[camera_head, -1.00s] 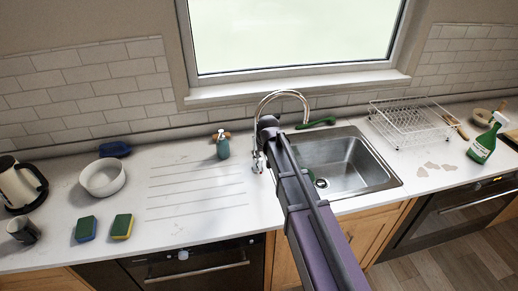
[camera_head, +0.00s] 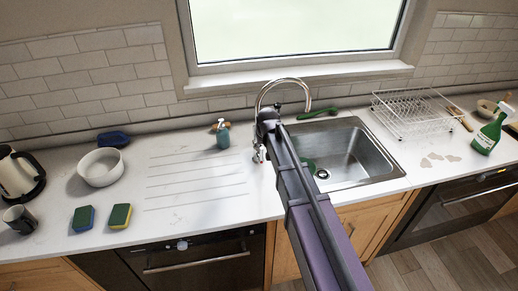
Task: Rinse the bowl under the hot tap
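A white bowl (camera_head: 100,168) stands upright on the left of the counter. A smaller tan bowl (camera_head: 487,109) stands at the far right. The chrome tap (camera_head: 284,82) arches over the back left of the steel sink (camera_head: 358,158). A small red mark (camera_head: 262,151) shows low on the tap, beside my arm; I cannot tell whether it marks the hot side. No water stream is visible. My arm crosses the sink's left edge and hides part of the tap. I cannot make out my gripper's fingers. Both bowls stand well away from my arm.
Two sponges (camera_head: 119,216), a mug (camera_head: 20,219), a kettle (camera_head: 17,176) and a blue object (camera_head: 113,139) surround the white bowl. A soap bottle (camera_head: 223,136) stands behind the clear drainer grooves. A dish rack (camera_head: 414,112) and green spray bottle (camera_head: 487,137) stand right of the sink.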

